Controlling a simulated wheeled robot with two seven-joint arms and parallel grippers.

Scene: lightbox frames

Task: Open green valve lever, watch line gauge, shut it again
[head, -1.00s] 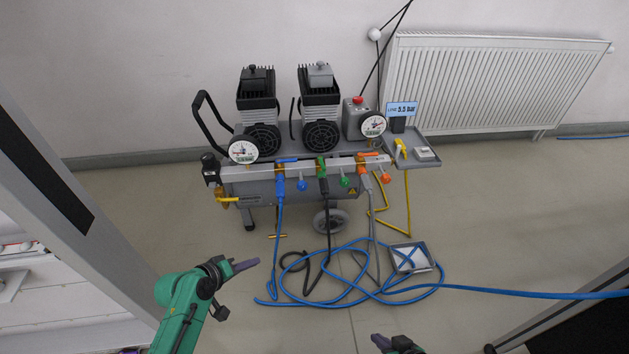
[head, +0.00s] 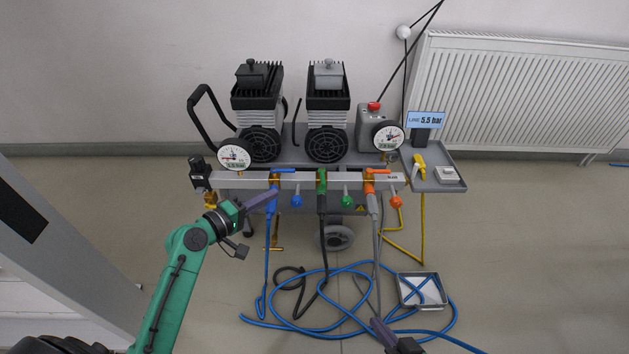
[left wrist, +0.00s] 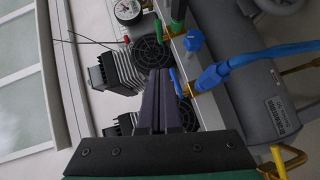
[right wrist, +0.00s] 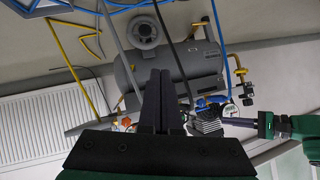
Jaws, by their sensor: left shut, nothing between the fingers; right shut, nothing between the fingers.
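The green valve lever (head: 321,180) is the middle one on the grey manifold bar; it shows in the left wrist view (left wrist: 178,10) at the top edge. It appears to lie along its hose line, unlike the crosswise blue lever (head: 284,170). A round gauge (head: 388,137) stands at the right, near a "LINE 5.5 bar" sign (head: 426,120); another gauge (head: 234,157) is at the left end. Their needles are too small to read. My left gripper (head: 268,197) is shut and empty, left of the green lever, overlapping the blue hose fitting. My right gripper (head: 379,327) is shut and empty, low in front.
An orange lever (head: 377,171) sits right of the green one. Blue, green and orange knobs (head: 347,201) hang below the bar. Coiled blue hose (head: 345,268) and a small tray (head: 421,291) lie on the floor. A side shelf (head: 437,184) carries a yellow-handled item.

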